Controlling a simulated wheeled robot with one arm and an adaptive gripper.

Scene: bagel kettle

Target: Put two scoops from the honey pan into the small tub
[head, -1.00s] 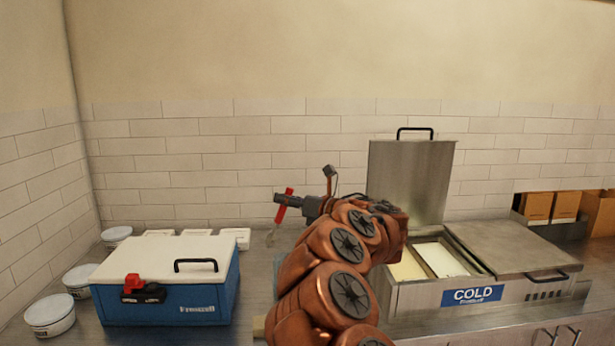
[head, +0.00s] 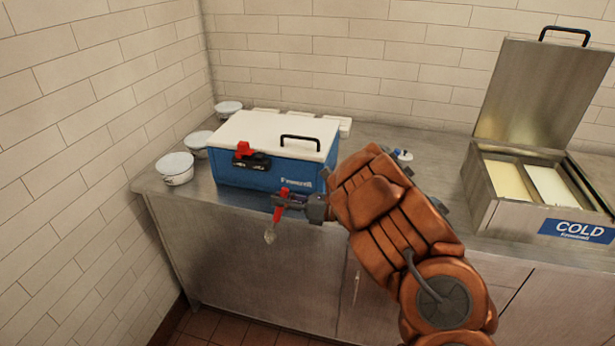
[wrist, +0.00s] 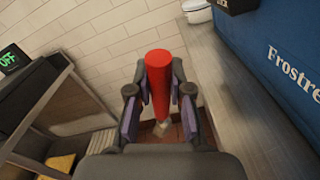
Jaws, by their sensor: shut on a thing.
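My gripper (head: 280,205) is shut on the red handle of a scoop (head: 270,236), in front of the counter's front edge, below the blue cooler. In the wrist view, the red handle (wrist: 158,85) stands between the fingers of my gripper (wrist: 158,100), with a blurred scoop end below. The open cold unit (head: 500,215) at right holds a pale yellow pan (head: 508,181) and a white pan (head: 553,189); I cannot tell which is honey. Lidded white tubs (head: 175,172) stand left of the cooler; I cannot tell which is the small tub.
The blue cooler (head: 265,174) with a white lid sits on the counter. White containers (head: 330,124) are behind it. The raised metal lid (head: 540,95) stands behind the pans. A dark appliance with a green OFF display (wrist: 14,57) is at left in the wrist view.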

